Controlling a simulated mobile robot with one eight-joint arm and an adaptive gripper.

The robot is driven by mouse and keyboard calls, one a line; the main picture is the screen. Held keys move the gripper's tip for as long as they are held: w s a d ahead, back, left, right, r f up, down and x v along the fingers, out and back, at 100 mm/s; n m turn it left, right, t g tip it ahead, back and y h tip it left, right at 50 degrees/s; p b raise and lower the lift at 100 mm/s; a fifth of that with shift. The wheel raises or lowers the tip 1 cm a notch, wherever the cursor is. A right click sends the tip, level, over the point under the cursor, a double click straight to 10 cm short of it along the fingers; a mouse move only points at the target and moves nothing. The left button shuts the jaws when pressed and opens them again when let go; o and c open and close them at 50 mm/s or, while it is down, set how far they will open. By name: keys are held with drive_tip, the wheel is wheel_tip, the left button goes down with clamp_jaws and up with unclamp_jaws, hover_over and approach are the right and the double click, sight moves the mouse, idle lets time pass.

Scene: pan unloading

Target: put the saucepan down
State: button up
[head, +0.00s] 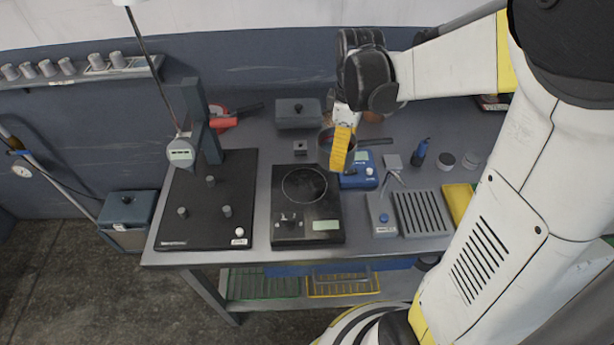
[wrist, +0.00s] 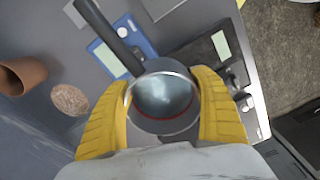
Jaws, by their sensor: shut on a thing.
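The saucepan (wrist: 163,100) is a small round metal pan with a red line inside and a dark handle (wrist: 108,35). My gripper (wrist: 162,82) is shut on it, with a yellow ribbed finger on either side of the pan body. In the head view the saucepan (head: 324,140) is partly hidden behind my gripper (head: 341,150), and its handle points right. It is behind the black hotplate (head: 292,222), on the far side of the bench. I cannot tell whether its base touches anything.
A blue device (head: 369,178) is close to the right of my gripper. A grey box (head: 298,114) stands behind, and a black stand (head: 205,225) at left. The wrist view shows a terracotta pot (wrist: 22,76) and a cork disc (wrist: 70,99). The hotplate's ring looks bare.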

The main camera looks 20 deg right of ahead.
drive_tip(key=b, duration=0.2)
hover_over(310, 187)
wheel_tip(310, 187, down, 5)
drive_tip(key=shift+d+r, duration=0.15)
drive_tip(key=shift+f+b, duration=0.9)
drive_tip(key=shift+f, duration=1.1)
drive_tip(key=shift+f, duration=0.1)
drive_tip(key=o, duration=1.5)
drive_tip(key=shift+c, duration=0.2)
wheel_tip(310, 187, up, 11)
drive_tip(key=p, duration=0.4)
drive_tip(key=s+a+r+m+t, duration=0.1)
drive_tip(key=s+r+m+t, duration=0.5)
drive_tip(key=s+m, duration=0.4)
drive_tip(key=shift+s+a+t, duration=0.2)
drive_tip(key=shift+s+t, duration=0.3)
drive_tip(key=shift+s, duration=0.25)
